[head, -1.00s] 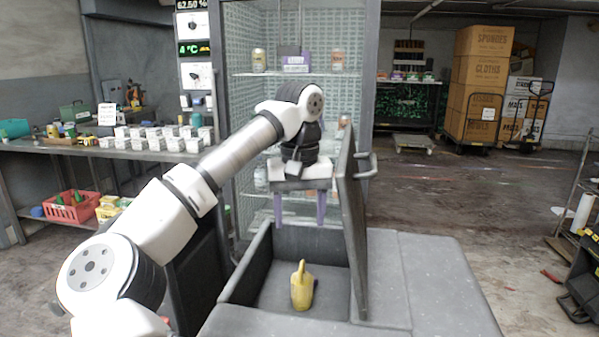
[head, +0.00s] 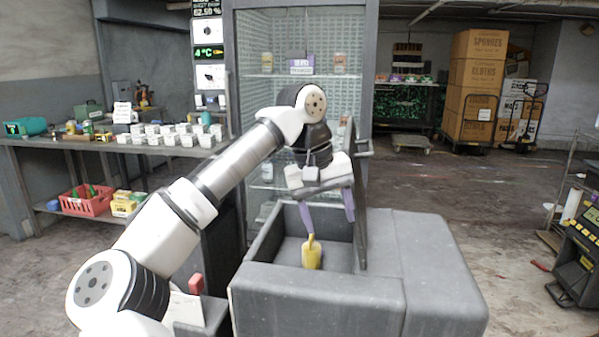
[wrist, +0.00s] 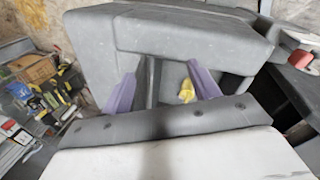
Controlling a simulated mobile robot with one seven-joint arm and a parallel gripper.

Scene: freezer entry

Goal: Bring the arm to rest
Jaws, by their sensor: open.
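My gripper (head: 328,213) hangs above the open grey bin in the head view. Its two purple fingers are spread apart with nothing between them. In the wrist view my gripper (wrist: 160,92) shows a finger on each side, also open and empty. A yellow scoop (head: 311,254) stands in the grey bin (head: 262,245), apart from the fingers, handle up. The scoop (wrist: 186,91) also shows in the wrist view. The bin's lid (head: 360,215) stands raised on edge at the right of the opening, close beside my gripper.
A glass-door freezer (head: 300,110) stands behind the bin. A bench (head: 60,143) with several white tubs is at the left, with a red basket (head: 88,200) below. A cart of boxes (head: 478,90) stands at the back right. The floor (head: 440,185) right of the bin is open.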

